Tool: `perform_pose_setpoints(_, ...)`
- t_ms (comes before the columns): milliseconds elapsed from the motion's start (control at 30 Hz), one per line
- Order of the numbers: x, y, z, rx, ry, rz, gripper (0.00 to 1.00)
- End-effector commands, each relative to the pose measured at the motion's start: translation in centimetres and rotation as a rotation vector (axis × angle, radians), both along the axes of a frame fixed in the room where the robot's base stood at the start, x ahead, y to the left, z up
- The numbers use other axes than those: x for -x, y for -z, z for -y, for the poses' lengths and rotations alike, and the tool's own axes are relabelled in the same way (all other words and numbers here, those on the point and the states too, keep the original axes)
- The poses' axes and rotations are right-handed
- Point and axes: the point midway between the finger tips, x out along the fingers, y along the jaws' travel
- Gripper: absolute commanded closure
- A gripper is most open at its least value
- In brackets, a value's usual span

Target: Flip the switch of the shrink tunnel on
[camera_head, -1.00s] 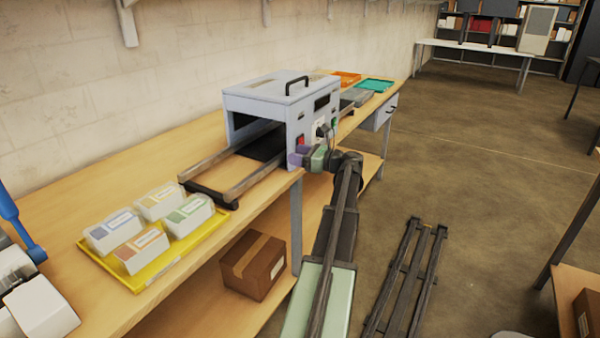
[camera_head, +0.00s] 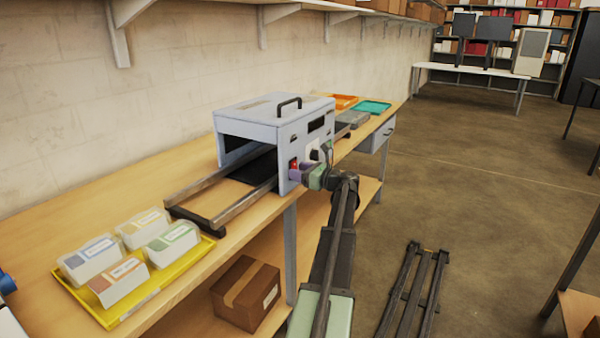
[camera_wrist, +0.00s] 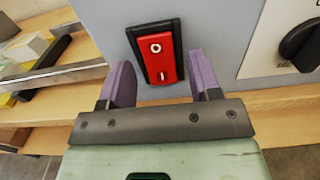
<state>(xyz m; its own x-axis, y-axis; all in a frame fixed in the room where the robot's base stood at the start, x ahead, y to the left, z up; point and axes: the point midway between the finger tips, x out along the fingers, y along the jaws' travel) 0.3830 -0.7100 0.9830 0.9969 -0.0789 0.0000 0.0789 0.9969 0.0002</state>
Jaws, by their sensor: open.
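The shrink tunnel (camera_head: 262,122) is a pale grey box with a black top handle, standing on the wooden bench. Its switch (camera_wrist: 158,52) is a red rocker in a black frame on the front panel, marked with a circle above and a line below. The switch also shows small in the head view (camera_head: 293,164). My gripper (camera_wrist: 160,82) is open, with its two purple fingers on either side of the switch's lower part and nothing between them. It also shows at the panel in the head view (camera_head: 302,172). I cannot tell whether the fingers touch the panel.
A black knob (camera_wrist: 302,45) on a white plate sits right of the switch. Conveyor rails (camera_head: 222,198) run out of the tunnel's left opening. A yellow tray (camera_head: 130,300) with several clear-lidded packs lies at the bench's near end. A cardboard box (camera_head: 245,292) rests on the lower shelf.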

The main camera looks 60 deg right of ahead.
Motion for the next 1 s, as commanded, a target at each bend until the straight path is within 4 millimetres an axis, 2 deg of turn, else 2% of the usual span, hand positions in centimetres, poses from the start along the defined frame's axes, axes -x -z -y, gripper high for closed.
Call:
perform_pose_setpoints(200, -0.12, 0.0, 0.01, 0.0, 0.0, 0.0, 0.43)
perform_pose_setpoints(233, -0.12, 0.0, 0.0, 0.0, 0.0, 0.0, 0.46)
perform_pose_setpoints(533, -0.09, 0.01, 0.01, 0.0, 0.0, 0.0, 0.92)
perform_pose_setpoints(733, -0.14, 0.93, 0.01, 0.006, 0.0, 0.075, 0.92)
perform_pose_setpoints(1000, -0.11, 0.27, 0.0, 0.009, 0.0, 0.11, 0.92)
